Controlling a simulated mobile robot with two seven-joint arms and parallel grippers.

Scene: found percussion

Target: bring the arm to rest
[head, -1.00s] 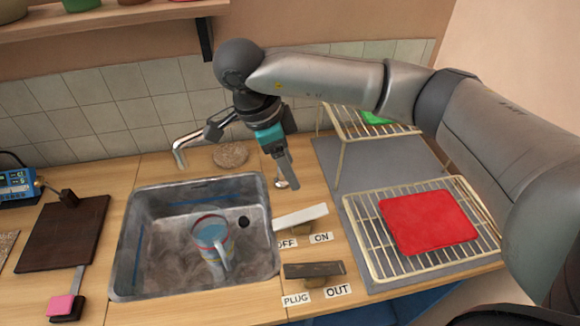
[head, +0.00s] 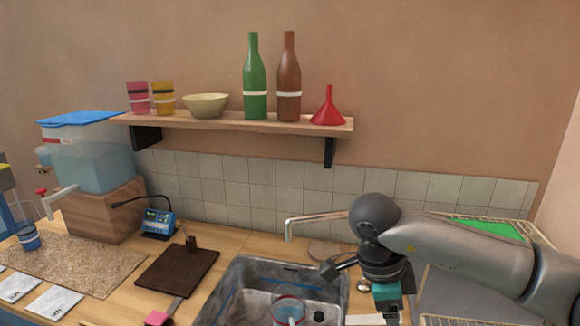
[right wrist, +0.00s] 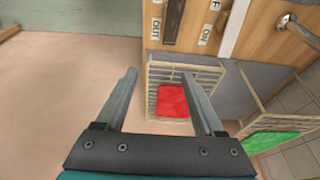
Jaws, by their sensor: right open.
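My right arm (head: 470,255) reaches in from the right in the head view. Its wrist hangs beside the sink, and the fingertips are mostly cut off by the bottom edge. In the right wrist view my right gripper (right wrist: 160,77) is open, with nothing between its fingers. Beyond and below the fingers lie a wire rack (right wrist: 155,72) and a red cloth-like sheet (right wrist: 172,101) on it. My left gripper is in neither view.
The sink (head: 240,275) holds a cup (head: 288,308); its tap (head: 315,216) stands behind. A shelf (head: 220,122) with bottles, cups, a bowl and a funnel is above. A dark board (head: 178,270) and water tank (head: 92,155) stand left. A green sheet (head: 487,228) lies right.

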